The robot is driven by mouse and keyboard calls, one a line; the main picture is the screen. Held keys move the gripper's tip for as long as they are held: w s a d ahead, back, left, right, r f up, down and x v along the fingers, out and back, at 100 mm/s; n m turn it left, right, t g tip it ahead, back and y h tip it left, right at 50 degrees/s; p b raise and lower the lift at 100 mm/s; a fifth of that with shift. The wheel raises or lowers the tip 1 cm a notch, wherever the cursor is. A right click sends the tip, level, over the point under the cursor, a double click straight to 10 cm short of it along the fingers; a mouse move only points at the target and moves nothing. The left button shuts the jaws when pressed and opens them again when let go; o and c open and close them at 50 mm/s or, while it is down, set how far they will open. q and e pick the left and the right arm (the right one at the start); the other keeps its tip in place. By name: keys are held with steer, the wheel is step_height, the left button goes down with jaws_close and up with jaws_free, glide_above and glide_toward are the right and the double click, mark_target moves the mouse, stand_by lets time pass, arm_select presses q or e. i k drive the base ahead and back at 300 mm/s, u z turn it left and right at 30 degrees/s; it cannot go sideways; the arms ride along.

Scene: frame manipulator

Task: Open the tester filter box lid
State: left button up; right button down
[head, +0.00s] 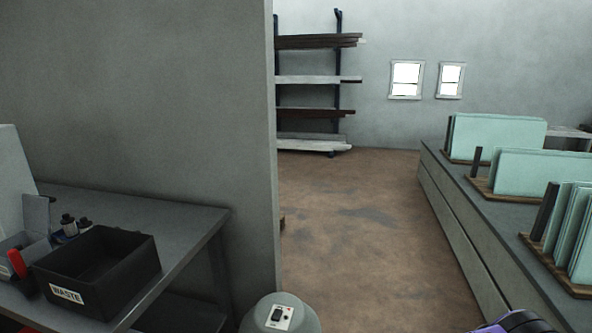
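I cannot pick out the tester filter box or its lid with certainty. A small grey open container (13,243) with a raised grey panel (36,214) stands on the grey bench at the far left, partly cut by the picture edge. I cannot tell whether it is that box.
A black bin labelled WASTE (110,268) sits on the left bench (185,222). A grey rounded unit with a switch (263,313) stands at the bottom middle. Greenish panels (495,138) stand in wooden racks on the right counter (440,170). The brown floor (345,230) between is clear.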

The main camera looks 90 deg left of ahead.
mark_target(36, 213)
steer(key=i, duration=0.1)
steer(key=u, duration=3.75)
